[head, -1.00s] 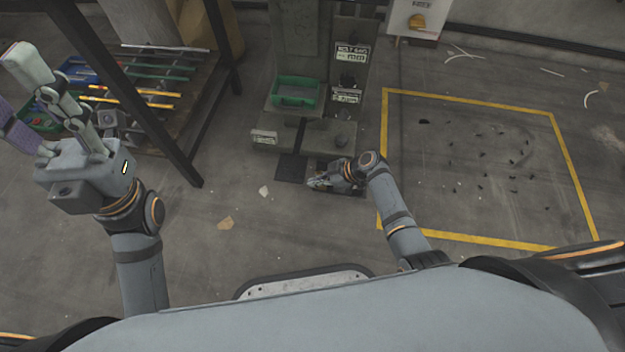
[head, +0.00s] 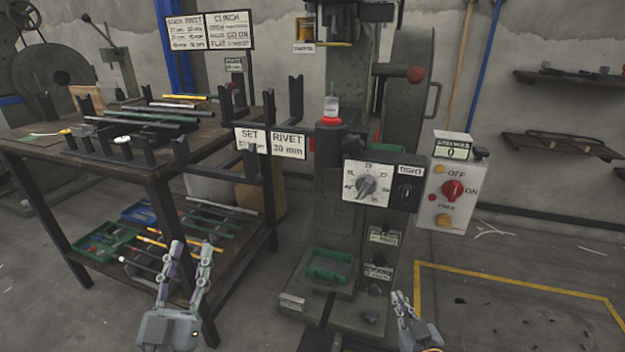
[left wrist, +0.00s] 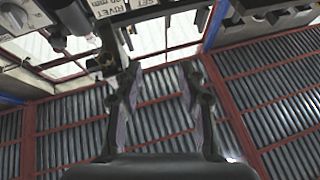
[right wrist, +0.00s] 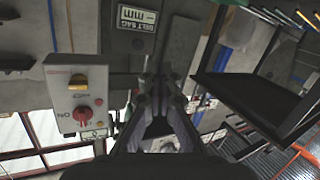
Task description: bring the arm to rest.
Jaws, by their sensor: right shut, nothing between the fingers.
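My left gripper (head: 190,250) is raised in front of the workbench at the lower left of the head view. Its two fingers stand apart with nothing between them; they also show apart in the left wrist view (left wrist: 160,75). My right gripper (head: 401,296) is at the bottom of the head view, right of the press base, with its fingers together. In the right wrist view (right wrist: 160,85) its fingers converge and hold nothing. Most of both arms is out of the head view.
The rivet press (head: 340,215) stands in the middle, with a dial panel (head: 367,184), a switch box (head: 447,195) and a green tray (head: 328,267) on its base. The workbench (head: 155,165) stands left. Yellow-lined floor (head: 500,300) lies right.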

